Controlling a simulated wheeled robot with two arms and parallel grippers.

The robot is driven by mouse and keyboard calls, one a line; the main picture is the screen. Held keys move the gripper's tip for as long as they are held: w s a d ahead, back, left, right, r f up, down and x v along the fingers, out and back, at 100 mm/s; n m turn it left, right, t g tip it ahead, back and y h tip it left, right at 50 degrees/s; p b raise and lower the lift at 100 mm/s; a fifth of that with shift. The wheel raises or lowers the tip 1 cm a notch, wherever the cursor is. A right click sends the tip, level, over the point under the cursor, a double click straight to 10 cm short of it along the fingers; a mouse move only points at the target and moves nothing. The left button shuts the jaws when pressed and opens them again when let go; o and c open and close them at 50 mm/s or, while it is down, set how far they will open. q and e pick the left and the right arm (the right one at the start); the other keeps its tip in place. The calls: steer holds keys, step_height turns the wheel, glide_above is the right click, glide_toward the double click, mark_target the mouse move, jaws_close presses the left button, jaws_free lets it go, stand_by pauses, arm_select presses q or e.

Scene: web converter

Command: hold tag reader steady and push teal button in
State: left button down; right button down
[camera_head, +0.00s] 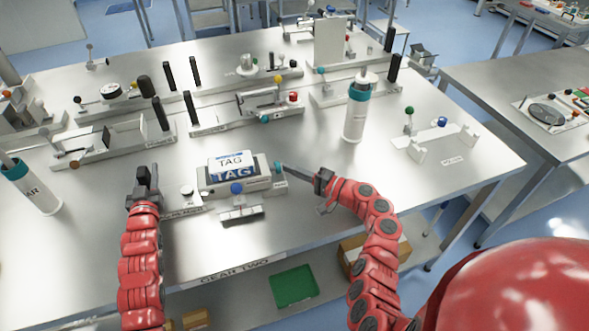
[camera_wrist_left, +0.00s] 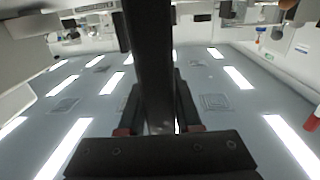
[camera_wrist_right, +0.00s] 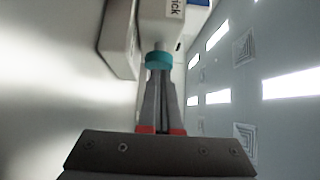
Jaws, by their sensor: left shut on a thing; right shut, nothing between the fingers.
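The tag reader (camera_head: 215,188) is a pale box with a blue-and-white TAG display on top, on the table in the head view. The teal button (camera_head: 278,166) is on its right side; in the right wrist view the teal button (camera_wrist_right: 158,60) is at the fingertips. My right gripper (camera_head: 290,168) is shut and empty, its tips at the button, seemingly touching. My left gripper (camera_head: 147,180) stands left of the reader, apart from it, shut on a dark upright bar (camera_wrist_left: 148,50). What the bar belongs to is unclear.
A blue knob (camera_head: 237,188) is on the reader's front, and a white knob (camera_head: 186,190) is left of it. A white bottle with a teal cap (camera_head: 354,118) stands behind right. Rail fixtures (camera_head: 115,143) with black posts lie behind. The table's front right is clear.

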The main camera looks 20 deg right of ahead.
arm_select(q)
steer(key=shift+s+f, duration=0.1)
steer(key=shift+f, duration=0.8)
arm_select(e)
steer(key=shift+a, duration=1.05)
steer(key=d, duration=0.4)
steer(key=shift+s+d, duration=0.2)
steer(key=shift+s, duration=0.05)
arm_select(q)
steer(key=shift+r, duration=0.15)
arm_select(e)
steer(key=v, duration=1)
arm_select(q)
steer(key=shift+r, duration=0.5)
arm_select(e)
steer(key=shift+f, duration=0.15)
arm_select(q)
steer(key=c, duration=0.9)
jaws_free()
steer(key=shift+c, duration=0.2)
arm_select(e)
steer(key=shift+w, duration=0.1)
arm_select(q)
steer(key=o, duration=0.4)
steer(key=shift+w+r, duration=0.15)
steer(key=shift+w, duration=0.2)
arm_select(e)
steer(key=shift+w, duration=0.15)
arm_select(q)
steer(key=shift+r, duration=0.1)
